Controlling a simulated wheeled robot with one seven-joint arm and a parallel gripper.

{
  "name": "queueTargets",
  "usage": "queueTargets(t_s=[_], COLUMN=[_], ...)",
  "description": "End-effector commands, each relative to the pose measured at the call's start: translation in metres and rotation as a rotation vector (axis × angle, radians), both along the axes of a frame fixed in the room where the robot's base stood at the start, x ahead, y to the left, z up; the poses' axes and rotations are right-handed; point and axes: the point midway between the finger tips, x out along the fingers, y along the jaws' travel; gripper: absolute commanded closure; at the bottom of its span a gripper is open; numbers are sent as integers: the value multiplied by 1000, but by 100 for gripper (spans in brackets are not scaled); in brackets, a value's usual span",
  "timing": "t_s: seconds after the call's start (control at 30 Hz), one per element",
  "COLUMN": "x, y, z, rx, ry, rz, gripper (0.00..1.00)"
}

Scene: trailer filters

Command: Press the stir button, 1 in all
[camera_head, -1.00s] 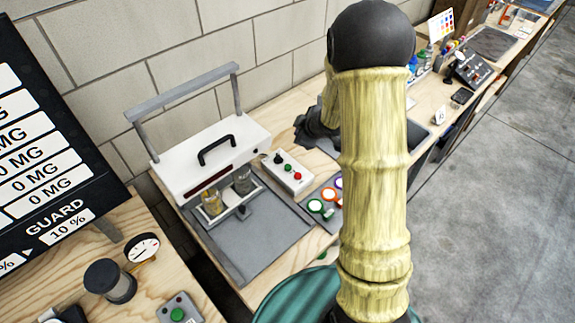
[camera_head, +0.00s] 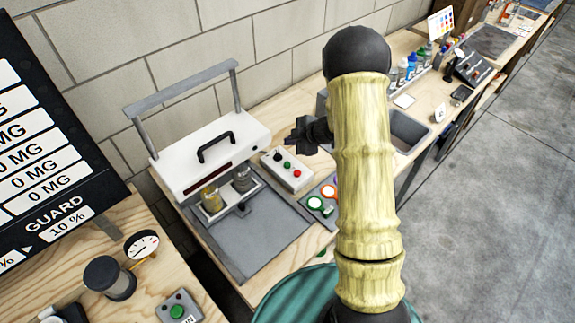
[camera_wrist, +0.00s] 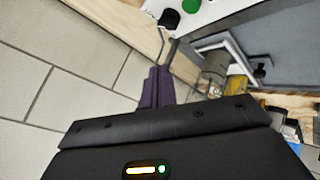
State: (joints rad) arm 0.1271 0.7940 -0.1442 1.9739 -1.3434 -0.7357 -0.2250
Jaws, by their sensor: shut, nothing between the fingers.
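A white control box (camera_head: 287,172) carries a black knob (camera_head: 278,156), a green button (camera_head: 287,164) and a red button (camera_head: 297,173). No label on it is readable, so I cannot tell which one is the stir button. My gripper (camera_head: 291,141) is shut and empty, at the back right of the box and apart from it. In the wrist view its purple fingers (camera_wrist: 156,87) are together, below the black knob (camera_wrist: 168,18) and green button (camera_wrist: 191,5). The red button is out of that view.
A white machine (camera_head: 208,152) with a black handle and two jars, one yellowish (camera_head: 211,200), stands left of the box over a grey plate (camera_head: 250,235). A pad with coloured ring buttons (camera_head: 315,203) is partly behind my arm. A sink (camera_head: 410,130) lies to the right.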

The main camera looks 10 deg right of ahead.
Motion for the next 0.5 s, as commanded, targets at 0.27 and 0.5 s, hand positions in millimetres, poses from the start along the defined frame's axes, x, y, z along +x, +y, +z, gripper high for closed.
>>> queueTargets(t_s=[0.27, 0.5], x=[0, 0], y=[0, 0], z=[-38, -64], rx=[0, 0], ry=[0, 1], rz=[0, 0], gripper=[100, 100])
